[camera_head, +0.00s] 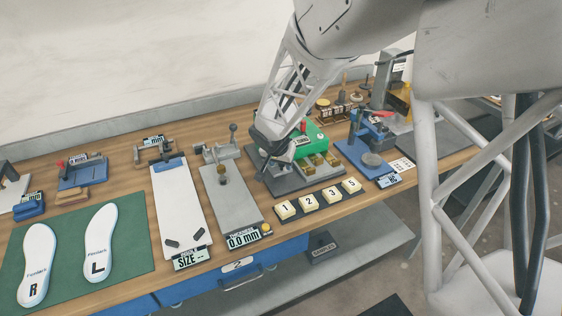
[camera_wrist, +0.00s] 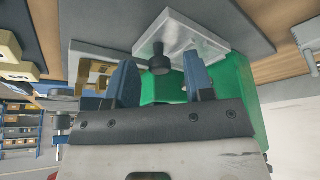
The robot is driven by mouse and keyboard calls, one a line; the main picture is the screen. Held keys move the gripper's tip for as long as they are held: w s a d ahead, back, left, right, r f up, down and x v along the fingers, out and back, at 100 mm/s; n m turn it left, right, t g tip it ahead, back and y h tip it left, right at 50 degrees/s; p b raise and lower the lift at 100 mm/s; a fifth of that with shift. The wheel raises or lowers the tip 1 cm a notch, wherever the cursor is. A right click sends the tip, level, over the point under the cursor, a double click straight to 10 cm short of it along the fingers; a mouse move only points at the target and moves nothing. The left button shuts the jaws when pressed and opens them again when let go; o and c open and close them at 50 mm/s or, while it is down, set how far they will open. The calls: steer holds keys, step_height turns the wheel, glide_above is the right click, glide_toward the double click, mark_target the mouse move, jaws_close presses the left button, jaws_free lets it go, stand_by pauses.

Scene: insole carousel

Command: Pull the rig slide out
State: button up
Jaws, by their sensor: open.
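The rig is a green block (camera_head: 312,139) on a dark base plate beyond the numbered blocks. It also shows in the wrist view (camera_wrist: 240,72), with a pale grey slide plate (camera_wrist: 185,35) at its edge. A dark round knob (camera_wrist: 159,60) stands on the slide. My gripper (camera_head: 277,152) is at the left side of the rig and covers the slide in the head view. In the wrist view its two blue fingers (camera_wrist: 160,76) are apart, with the knob in the gap between them. I cannot tell whether either finger touches the knob.
Yellow blocks marked 1, 2, 3 and 5 (camera_head: 309,201) stand in front of the rig. A grey gauge fixture (camera_head: 229,192) is on its left and a blue fixture (camera_head: 361,152) on its right. White insoles (camera_head: 99,245) lie on a green mat at far left.

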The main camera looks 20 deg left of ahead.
jaws_close()
stand_by(0.3)
steer(key=shift+s+d, duration=2.85)
steer(key=shift+d, duration=0.05)
jaws_free()
steer(key=shift+s+r, duration=0.1)
steer(key=shift+r, duration=0.05)
steer(key=v, duration=0.7)
steer(key=shift+r, duration=0.2)
